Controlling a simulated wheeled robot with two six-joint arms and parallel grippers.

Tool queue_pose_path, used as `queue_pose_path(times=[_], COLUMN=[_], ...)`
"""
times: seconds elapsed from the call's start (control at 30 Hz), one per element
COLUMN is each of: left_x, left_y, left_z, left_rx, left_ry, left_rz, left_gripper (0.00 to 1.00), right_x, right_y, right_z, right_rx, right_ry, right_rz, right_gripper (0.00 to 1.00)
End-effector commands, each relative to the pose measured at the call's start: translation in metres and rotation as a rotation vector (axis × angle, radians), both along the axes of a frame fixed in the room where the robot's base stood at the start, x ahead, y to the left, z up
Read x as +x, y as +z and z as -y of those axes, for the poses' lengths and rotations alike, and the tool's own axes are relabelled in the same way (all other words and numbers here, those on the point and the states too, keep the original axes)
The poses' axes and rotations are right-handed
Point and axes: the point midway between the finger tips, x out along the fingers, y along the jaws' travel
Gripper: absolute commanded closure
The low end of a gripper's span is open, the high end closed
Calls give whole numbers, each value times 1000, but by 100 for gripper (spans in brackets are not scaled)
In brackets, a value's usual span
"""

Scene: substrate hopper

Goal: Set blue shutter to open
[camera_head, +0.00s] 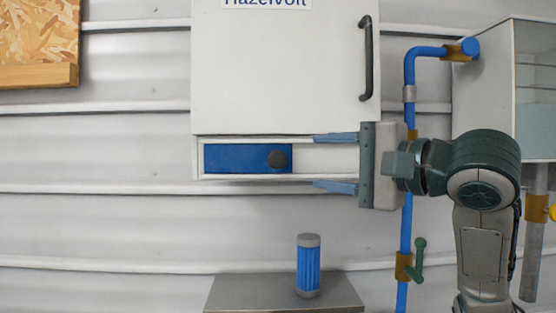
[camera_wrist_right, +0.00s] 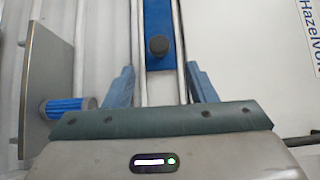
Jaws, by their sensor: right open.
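The blue shutter (camera_head: 235,158) is a flat blue panel in the left part of a white horizontal slot under the white cabinet. Its dark round knob (camera_head: 278,159) sits near the panel's right end. The right part of the slot shows pale. My right gripper (camera_head: 337,162) is open, its two blue fingers pointing left at the slot's right part, right of the knob. In the right wrist view the blue shutter (camera_wrist_right: 155,15) and knob (camera_wrist_right: 158,46) lie ahead of the open, empty fingers (camera_wrist_right: 160,85), lined up between them and apart from them. My left gripper is not in view.
The white cabinet (camera_head: 275,70) with a dark handle (camera_head: 366,58) is above the slot. A blue pipe (camera_head: 407,225) with a green valve lever (camera_head: 418,258) runs behind my right arm. A blue ribbed canister (camera_head: 308,265) stands on a grey shelf (camera_head: 245,292) below.

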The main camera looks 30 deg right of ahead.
Motion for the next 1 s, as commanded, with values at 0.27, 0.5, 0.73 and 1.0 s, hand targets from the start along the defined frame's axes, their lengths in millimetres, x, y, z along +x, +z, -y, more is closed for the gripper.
queue_pose_path(times=[0.27, 0.5, 0.73, 1.0], left_x=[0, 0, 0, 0], left_y=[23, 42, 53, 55], left_z=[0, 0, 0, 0], left_rx=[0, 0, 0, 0], left_ry=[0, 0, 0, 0], left_rz=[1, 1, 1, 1], left_gripper=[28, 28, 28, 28], right_x=[35, 72, 96, 104], right_y=[3, 3, 1, -1], right_z=[-9, -18, -24, -25], right_rx=[2, 2, 1, -1], right_ry=[7, 6, 4, 1], right_rz=[-6, -5, -3, -2], right_gripper=[49, 49, 49, 49])
